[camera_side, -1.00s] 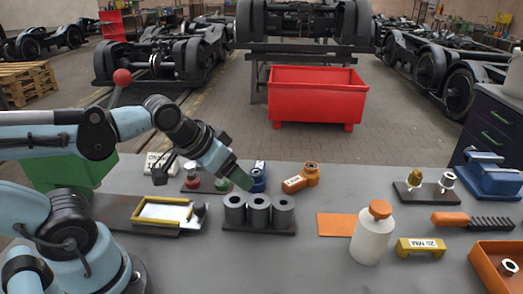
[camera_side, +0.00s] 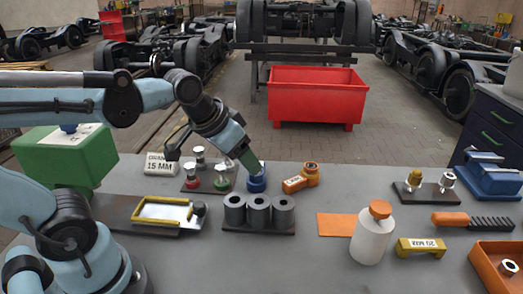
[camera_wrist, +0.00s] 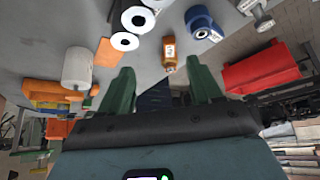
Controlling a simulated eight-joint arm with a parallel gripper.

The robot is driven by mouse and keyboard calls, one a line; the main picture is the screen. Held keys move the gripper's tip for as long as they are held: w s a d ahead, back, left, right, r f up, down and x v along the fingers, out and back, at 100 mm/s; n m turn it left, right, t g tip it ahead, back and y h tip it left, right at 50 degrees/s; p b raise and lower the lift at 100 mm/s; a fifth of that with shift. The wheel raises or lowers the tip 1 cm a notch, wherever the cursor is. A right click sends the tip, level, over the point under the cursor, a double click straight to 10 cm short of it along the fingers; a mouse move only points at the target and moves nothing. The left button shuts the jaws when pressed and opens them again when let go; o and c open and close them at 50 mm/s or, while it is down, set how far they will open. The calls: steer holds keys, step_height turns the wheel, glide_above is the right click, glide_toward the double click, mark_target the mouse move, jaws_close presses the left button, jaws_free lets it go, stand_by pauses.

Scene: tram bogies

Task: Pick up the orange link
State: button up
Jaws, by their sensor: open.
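The orange link (camera_side: 301,179) lies on the grey bench, right of a small blue part (camera_side: 257,182) and behind the row of dark cylinders. In the wrist view the orange link (camera_wrist: 169,57) is ahead of the fingers, near the middle of the gap between them. My gripper (camera_side: 250,162) is above the blue part in the side view, left of the link and apart from it. Its two green fingers (camera_wrist: 162,84) are spread with nothing between them. The far side of the link is hidden.
Several dark hollow cylinders (camera_side: 258,211) stand in front of the link. A white bottle with an orange cap (camera_side: 371,240) and an orange plate (camera_side: 336,225) are to the right. A red bin (camera_side: 318,97) stands beyond the bench.

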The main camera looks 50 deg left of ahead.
steer(key=w+r+g, duration=0.1)
steer(key=w+r, duration=0.2)
steer(key=w, duration=0.3)
steer(key=m+g, duration=0.1)
steer(key=g, duration=0.4)
glide_above(301, 177)
step_height(301, 177, down, 8)
step_height(301, 177, down, 11)
steer(key=shift+c, duration=0.5)
jaws_close()
